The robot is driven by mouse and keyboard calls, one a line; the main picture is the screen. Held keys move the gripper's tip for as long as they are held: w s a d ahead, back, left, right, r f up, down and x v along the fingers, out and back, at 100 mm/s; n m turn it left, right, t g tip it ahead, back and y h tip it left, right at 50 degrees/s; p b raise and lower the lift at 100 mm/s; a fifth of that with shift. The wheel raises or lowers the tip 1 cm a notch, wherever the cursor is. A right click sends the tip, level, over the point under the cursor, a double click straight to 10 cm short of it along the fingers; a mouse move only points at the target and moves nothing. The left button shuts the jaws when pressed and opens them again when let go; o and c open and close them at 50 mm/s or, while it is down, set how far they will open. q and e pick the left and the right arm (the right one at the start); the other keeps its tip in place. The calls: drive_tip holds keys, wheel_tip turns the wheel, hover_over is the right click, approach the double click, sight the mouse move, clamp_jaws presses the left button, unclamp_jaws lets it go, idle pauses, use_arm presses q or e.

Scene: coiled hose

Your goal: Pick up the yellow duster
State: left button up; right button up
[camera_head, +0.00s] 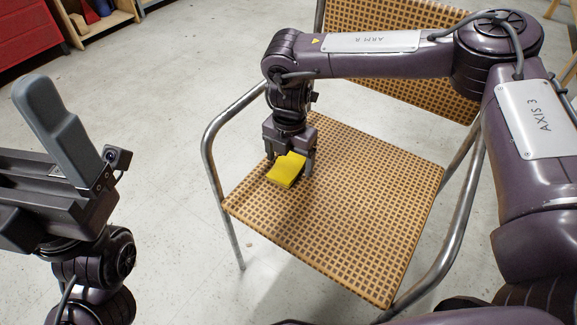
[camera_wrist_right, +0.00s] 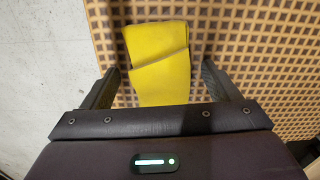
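The yellow duster (camera_head: 287,169) lies folded on the woven seat of a chair, near the seat's left edge. My right gripper (camera_head: 291,167) points down at it from above.
The chair has a woven seat (camera_head: 345,205), bent metal tube arms (camera_head: 212,165) and a woven backrest (camera_head: 425,95) behind my right arm. A red cabinet (camera_head: 25,35) and a wooden shelf (camera_head: 105,22) stand at the far left. The pale floor (camera_head: 170,90) between is clear.

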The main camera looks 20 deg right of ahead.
drive_tip(key=c, duration=0.9)
drive_tip(key=shift+r, duration=0.1)
